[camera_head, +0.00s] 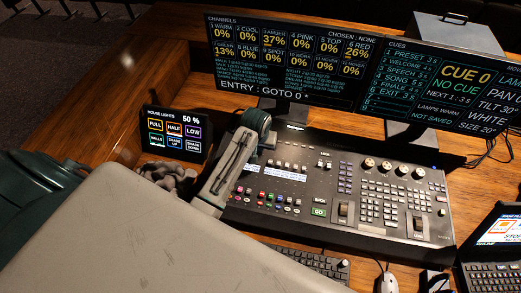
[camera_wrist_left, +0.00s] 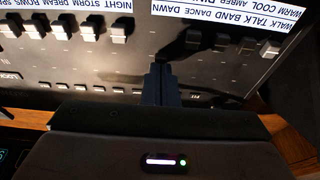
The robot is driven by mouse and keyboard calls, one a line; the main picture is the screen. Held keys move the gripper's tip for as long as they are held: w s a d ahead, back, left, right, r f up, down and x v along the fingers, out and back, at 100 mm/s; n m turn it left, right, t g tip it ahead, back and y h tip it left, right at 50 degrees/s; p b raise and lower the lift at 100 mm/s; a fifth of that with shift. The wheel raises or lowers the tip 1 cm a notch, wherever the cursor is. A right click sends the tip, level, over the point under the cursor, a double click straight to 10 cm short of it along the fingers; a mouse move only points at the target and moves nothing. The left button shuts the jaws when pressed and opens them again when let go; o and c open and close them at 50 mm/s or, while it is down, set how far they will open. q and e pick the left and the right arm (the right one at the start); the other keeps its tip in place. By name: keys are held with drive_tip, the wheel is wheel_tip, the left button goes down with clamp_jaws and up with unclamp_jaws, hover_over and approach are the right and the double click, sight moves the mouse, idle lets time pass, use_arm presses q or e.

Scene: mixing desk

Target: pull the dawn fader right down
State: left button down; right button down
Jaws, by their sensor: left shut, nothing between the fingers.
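The lighting console (camera_head: 340,190) carries rows of faders with light label strips below them. My left gripper (camera_head: 266,154) is low over the fader rows at the console's left part, mostly hidden by its own arm. In the left wrist view the picture is upside down, and my shut fingers (camera_wrist_left: 161,82) stand over the panel, empty. The dawn fader (camera_wrist_left: 167,51) seems to be the dark, shadowed cap just beyond the fingertips, close to its label strip (camera_wrist_left: 225,12); contact cannot be told. Neighbouring caps (camera_wrist_left: 220,43) also sit near the strip. My right gripper is out of view.
Two screens (camera_head: 290,60) stand behind the console. A house-lights touch panel (camera_head: 175,130) stands at its left. A keyboard (camera_head: 310,262), a mouse (camera_head: 388,283) and a laptop (camera_head: 495,250) lie in front and to the right.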

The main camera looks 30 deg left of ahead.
use_arm(q)
drive_tip(key=shift+s+d, duration=0.15)
drive_tip(key=shift+s, duration=0.4)
drive_tip(key=shift+s+d, duration=0.15)
drive_tip(key=shift+s, duration=0.35)
drive_tip(key=shift+s+f, duration=0.1)
drive_tip(key=shift+s, duration=0.05)
drive_tip(key=shift+s+d, duration=0.15)
drive_tip(key=shift+s, duration=0.25)
drive_tip(key=shift+w+r, duration=0.2)
drive_tip(key=shift+r, duration=2.35)
wheel_tip(320, 180, up, 5)
drive_tip(key=shift+s, duration=0.1)
